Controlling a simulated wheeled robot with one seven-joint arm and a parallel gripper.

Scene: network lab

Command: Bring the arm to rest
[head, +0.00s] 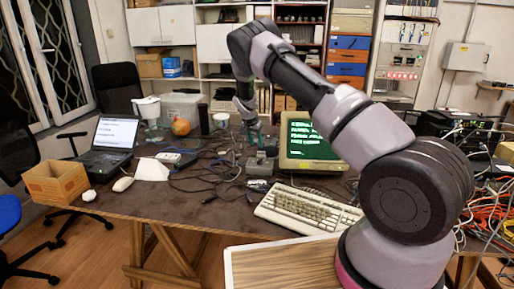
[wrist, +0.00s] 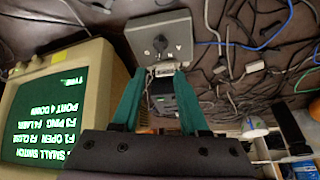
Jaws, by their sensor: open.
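My arm reaches from the front right over the dark table (head: 200,205). My gripper (head: 253,132) is at its far end, pointing down beside the monitor. In the wrist view my gripper (wrist: 160,105) has its two green fingers apart. A dark plug-like piece with a metal end (wrist: 166,92) shows between them, in line with a small grey box (wrist: 160,38) that has a dark knob. I cannot tell how close the fingers are to the plug, but they look clear of it. In the head view the grey box (head: 260,165) stands just below the gripper.
A monitor (head: 308,140) with green text stands close to the gripper; it also fills the left of the wrist view (wrist: 50,110). A keyboard (head: 305,208) lies in front. Cables spread over the table. A laptop (head: 108,140) and a cardboard box (head: 56,182) are at left.

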